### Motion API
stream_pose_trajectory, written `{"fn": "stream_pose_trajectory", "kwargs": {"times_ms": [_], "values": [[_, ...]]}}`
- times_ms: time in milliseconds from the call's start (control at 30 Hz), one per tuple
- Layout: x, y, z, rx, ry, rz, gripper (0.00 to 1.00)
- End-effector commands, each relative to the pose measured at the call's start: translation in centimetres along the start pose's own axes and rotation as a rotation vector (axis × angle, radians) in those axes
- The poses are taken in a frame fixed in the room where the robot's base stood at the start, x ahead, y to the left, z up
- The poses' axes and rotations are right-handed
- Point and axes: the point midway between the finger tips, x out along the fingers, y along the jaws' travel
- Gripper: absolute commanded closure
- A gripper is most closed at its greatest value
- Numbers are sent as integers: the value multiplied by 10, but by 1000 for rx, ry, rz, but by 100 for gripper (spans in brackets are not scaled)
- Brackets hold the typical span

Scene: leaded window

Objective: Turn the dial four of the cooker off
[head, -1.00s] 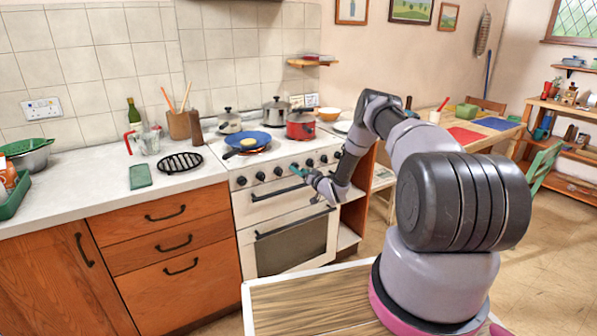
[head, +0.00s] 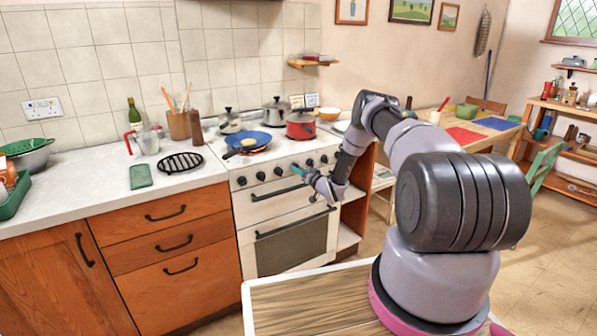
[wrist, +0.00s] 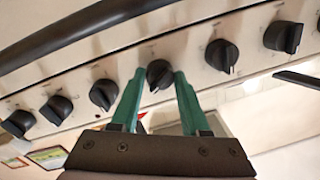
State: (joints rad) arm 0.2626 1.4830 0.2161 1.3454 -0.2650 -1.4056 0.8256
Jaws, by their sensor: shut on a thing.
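The cooker (head: 285,215) is cream-white, with a row of black dials along its front panel. Dial four (wrist: 160,74), the middle one of the row, sits between the green fingertips of my gripper (wrist: 159,82) in the wrist view. My gripper is shut on this dial, one finger on each side. In the head view my gripper (head: 299,170) reaches the front panel from the right, and its fingers hide part of the dial row. On the hob a blue frying pan (head: 240,140) stands over an orange-glowing ring.
Neighbouring dials (wrist: 103,94) and (wrist: 222,55) stand close on both sides of my fingers. The dark oven handle (wrist: 90,30) crosses the wrist view. A red pot (head: 300,126) and steel pots stand at the back of the hob. A worktop with drawers (head: 165,240) adjoins on the left.

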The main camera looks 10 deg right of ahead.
Motion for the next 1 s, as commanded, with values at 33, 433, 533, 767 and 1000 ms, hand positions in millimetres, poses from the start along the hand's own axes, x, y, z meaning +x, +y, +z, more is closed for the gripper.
{"fn": "stream_pose_trajectory", "kwargs": {"times_ms": [33,433,533,767,1000], "values": [[0,0,0,-21,-2,0,100],[0,0,-1,-342,-22,10,100],[0,0,-1,-437,-28,13,100],[0,-1,-1,-649,-42,19,100],[0,-1,-1,-831,-53,25,100]]}}
